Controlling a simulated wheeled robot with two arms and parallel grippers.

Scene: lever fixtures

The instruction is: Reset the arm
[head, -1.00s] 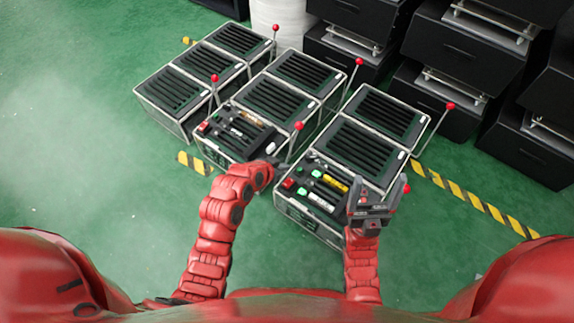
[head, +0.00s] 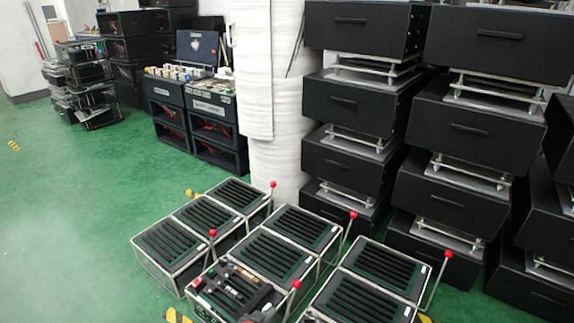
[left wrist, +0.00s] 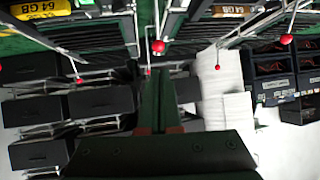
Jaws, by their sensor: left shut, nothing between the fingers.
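Several lever fixtures, black slatted boxes in metal frames, stand on the green floor at the bottom of the head view. Their thin upright levers have red ball knobs, such as the front middle knob (head: 296,284), the left knob (head: 212,233) and the right knob (head: 448,254). In the left wrist view my left gripper (left wrist: 160,75) is shut and empty, with its dark fingers together. A red knob (left wrist: 159,46) shows just beyond the fingertips; I cannot tell whether they touch. My right gripper is out of view.
Stacked black drawer units (head: 352,107) stand behind the fixtures at the right. A white wrapped column (head: 277,150) stands behind them. Dark cabinets (head: 210,125) and a rack (head: 85,85) are farther back. The green floor at left is clear.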

